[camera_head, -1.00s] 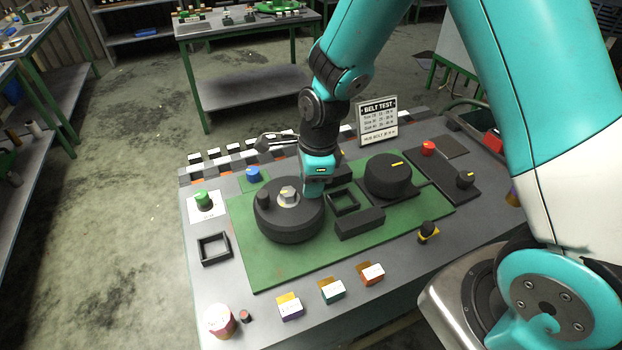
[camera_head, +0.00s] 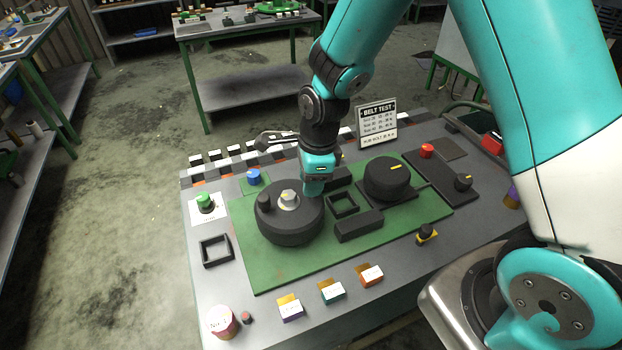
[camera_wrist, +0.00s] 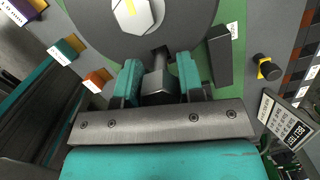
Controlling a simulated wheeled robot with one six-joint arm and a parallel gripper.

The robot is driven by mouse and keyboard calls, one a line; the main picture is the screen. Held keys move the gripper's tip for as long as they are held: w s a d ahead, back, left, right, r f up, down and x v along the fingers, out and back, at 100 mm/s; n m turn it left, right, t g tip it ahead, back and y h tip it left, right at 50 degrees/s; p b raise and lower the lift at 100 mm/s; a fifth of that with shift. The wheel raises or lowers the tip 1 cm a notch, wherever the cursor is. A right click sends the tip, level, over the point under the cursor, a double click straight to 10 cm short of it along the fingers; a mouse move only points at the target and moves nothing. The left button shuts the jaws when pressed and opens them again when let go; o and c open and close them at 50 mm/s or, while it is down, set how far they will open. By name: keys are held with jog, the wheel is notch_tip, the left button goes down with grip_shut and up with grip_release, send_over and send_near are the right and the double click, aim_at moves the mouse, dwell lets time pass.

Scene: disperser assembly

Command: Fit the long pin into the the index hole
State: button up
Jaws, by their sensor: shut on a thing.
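My gripper (camera_wrist: 160,79) is shut on the long pin (camera_wrist: 159,62), a dark grey piece between its teal fingers. The pin's far end reaches the rim of the large black disc (camera_wrist: 90,28), which carries a pale hexagonal nut with a yellow mark (camera_wrist: 135,14). I cannot tell whether the end touches or enters the disc. In the head view, my gripper (camera_head: 315,188) is at the right side of the disc (camera_head: 290,232), and the pin is hidden. A dark knob (camera_head: 265,202) stands on the disc's top, left of the nut (camera_head: 289,199). The index hole is not distinguishable.
Right of the disc are a square black frame (camera_head: 343,206), a black block (camera_head: 359,227) and a large black dial (camera_head: 387,178). A BELT TEST sign (camera_head: 377,123) stands behind. Small labelled boxes (camera_head: 332,292) line the front. An open frame (camera_head: 216,251) lies left.

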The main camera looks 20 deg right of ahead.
jog(key=shift+r+p, duration=1.25)
jog(key=shift+r, duration=0.35)
dwell(0.9)
jog(key=shift+f+b, duration=1.65)
jog(key=shift+f, duration=1.05)
jog(key=o, duration=1.1)
jog(key=shift+r, duration=0.1)
jog(key=r, duration=0.5)
jog(key=d+r+b, duration=0.1)
jog(key=r, duration=0.5)
jog(key=d+r+b, duration=0.1)
jog(key=r, duration=0.5)
jog(key=shift+s, duration=0.25)
